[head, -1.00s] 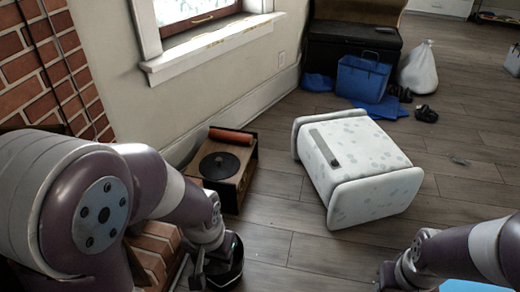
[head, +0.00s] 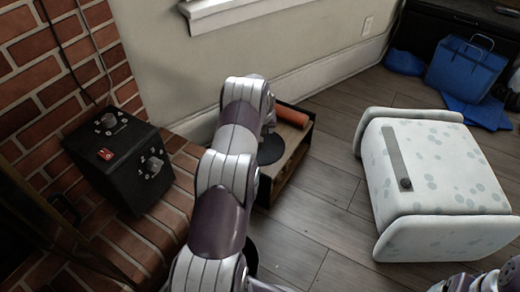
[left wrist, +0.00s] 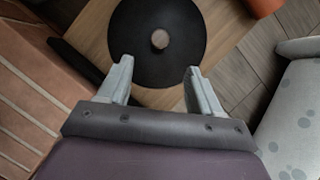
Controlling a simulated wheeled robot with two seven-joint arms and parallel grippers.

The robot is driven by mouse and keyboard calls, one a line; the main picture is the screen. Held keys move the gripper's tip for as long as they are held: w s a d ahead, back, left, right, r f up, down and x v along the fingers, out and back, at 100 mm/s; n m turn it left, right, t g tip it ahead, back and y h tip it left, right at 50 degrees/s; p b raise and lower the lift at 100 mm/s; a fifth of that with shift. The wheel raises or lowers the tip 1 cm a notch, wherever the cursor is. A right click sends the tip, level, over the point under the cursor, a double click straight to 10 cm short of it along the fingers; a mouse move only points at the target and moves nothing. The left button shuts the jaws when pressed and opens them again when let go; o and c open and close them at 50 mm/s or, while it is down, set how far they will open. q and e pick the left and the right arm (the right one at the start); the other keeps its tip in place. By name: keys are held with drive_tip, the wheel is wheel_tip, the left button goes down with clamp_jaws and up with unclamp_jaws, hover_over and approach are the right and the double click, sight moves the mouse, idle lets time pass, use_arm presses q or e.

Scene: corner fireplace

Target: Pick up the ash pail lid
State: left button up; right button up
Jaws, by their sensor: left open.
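The ash pail lid is a flat black disc (head: 271,151) lying on a wooden box (head: 288,172) by the wall, partly hidden behind my left arm in the head view. In the left wrist view the lid (left wrist: 140,38) shows nearly whole, with a small round knob (left wrist: 160,39) at its middle. My left gripper (left wrist: 159,68) is open and empty, its fingertips spread to either side of the lid's near part, with the knob between and just beyond them. Whether they touch the lid cannot be told. Only parts of my right arm show at the bottom right of the head view.
An orange-red roll (head: 291,115) lies at the box's far side. A dark pail (head: 252,258) is mostly hidden by my left arm. A black control box (head: 118,160) sits on the brick hearth (head: 150,235). A white spotted ottoman (head: 440,185) stands right, with floor between.

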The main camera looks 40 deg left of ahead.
use_arm(q)
drive_tip(key=b+x, duration=0.4)
drive_tip(key=x, duration=0.3)
drive_tip(key=shift+f, duration=0.1)
drive_tip(key=b+x, duration=0.4)
drive_tip(key=shift+s+f+b, duration=0.1)
drive_tip(key=shift+f+b, duration=0.15)
drive_tip(key=shift+b, duration=0.15)
drive_tip(key=shift+w+a+f, duration=0.15)
drive_tip(key=shift+w+f, duration=0.05)
drive_tip(key=shift+f, duration=0.05)
drive_tip(key=shift+r, duration=0.15)
